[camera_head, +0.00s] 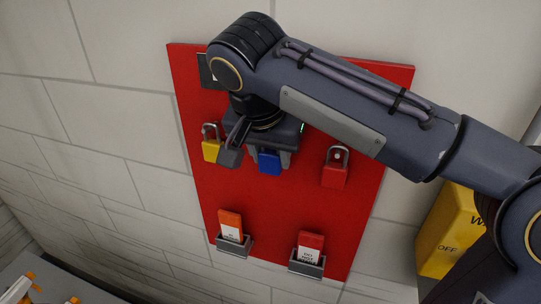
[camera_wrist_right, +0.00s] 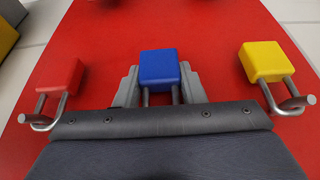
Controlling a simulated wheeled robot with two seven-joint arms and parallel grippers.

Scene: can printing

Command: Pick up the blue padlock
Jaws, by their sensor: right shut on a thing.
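The blue padlock (camera_head: 269,162) is at the red wall board, in the middle of a row of padlocks. It also shows in the right wrist view (camera_wrist_right: 159,67), body away from the camera and its metal shackle toward my gripper. My right gripper (camera_head: 262,158) is at the blue padlock, with its grey fingers on either side. In the right wrist view the right gripper (camera_wrist_right: 158,85) is shut on the blue padlock. My arm hides the padlock's upper part in the head view. My left gripper is not in view.
A yellow padlock (camera_head: 210,150) and a red padlock (camera_head: 334,170) hang close on either side. The red board (camera_head: 270,210) carries two small holders with tags (camera_head: 230,228) below. A yellow box (camera_head: 449,232) is at the right.

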